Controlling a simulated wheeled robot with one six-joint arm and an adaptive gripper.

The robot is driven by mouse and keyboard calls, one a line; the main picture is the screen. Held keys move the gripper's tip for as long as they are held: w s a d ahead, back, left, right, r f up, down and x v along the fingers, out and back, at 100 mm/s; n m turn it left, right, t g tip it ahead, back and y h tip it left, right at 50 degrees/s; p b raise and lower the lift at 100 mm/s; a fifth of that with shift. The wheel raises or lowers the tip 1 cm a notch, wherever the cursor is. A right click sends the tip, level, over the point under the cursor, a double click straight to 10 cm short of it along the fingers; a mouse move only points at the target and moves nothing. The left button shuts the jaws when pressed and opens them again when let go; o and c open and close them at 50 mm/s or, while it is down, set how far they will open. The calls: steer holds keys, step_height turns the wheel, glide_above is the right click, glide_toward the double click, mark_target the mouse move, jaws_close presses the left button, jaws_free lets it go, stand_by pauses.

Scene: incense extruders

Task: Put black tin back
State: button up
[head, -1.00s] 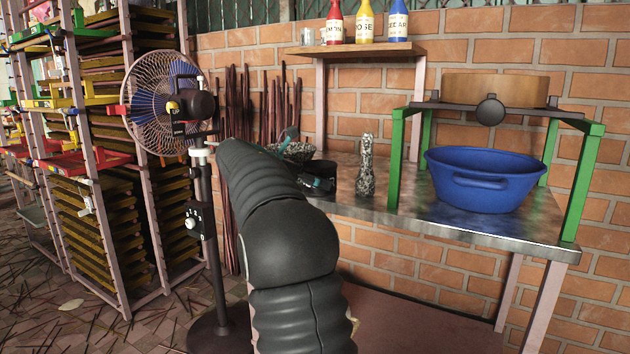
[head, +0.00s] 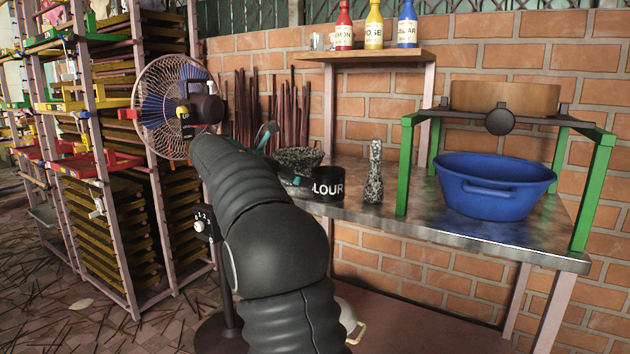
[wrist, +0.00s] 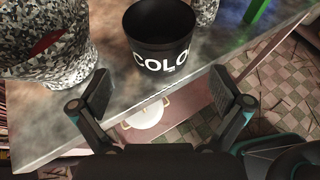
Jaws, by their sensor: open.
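The black tin (head: 328,187), with white lettering partly reading "COLOUR", stands upright on the metal tabletop near its front edge. In the wrist view the tin (wrist: 160,38) is at upper centre, open-topped and dark inside. My gripper (wrist: 160,92) is open and empty, its two fingers spread in front of the tin and apart from it. In the head view my arm hides most of the gripper; only teal bits show left of the tin.
A speckled mortar (head: 299,157) stands left of the tin and a speckled pestle (head: 374,175) upright to its right. A green-legged stand (head: 587,190) and blue basin (head: 493,190) are farther right. A fan (head: 172,108) is left of my arm. A white pot (wrist: 145,117) sits below the tabletop.

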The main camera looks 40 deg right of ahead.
steer(key=v, duration=0.4)
steer(key=shift+a+r, duration=0.1)
steer(key=shift+a, duration=0.05)
steer(key=s+a+f+m+t+y, duration=0.2)
steer(key=s+a+f+m+y, duration=0.2)
steer(key=s+a+f, duration=0.3)
steer(key=s+a+f+m+t+y, duration=0.2)
steer(key=s+a+f+m+y, duration=0.3)
steer(key=s+a, duration=0.5)
steer(key=s+a+f+m+t+y, duration=0.3)
steer(key=s+a+f+m, duration=0.4)
steer(key=s, duration=0.8)
step_height(320, 180, down, 3)
steer(key=shift+a+r+m+y, duration=0.25)
steer(key=shift+a+m+y, duration=0.05)
steer(key=shift+a+y, duration=0.4)
steer(key=shift+d, duration=0.1)
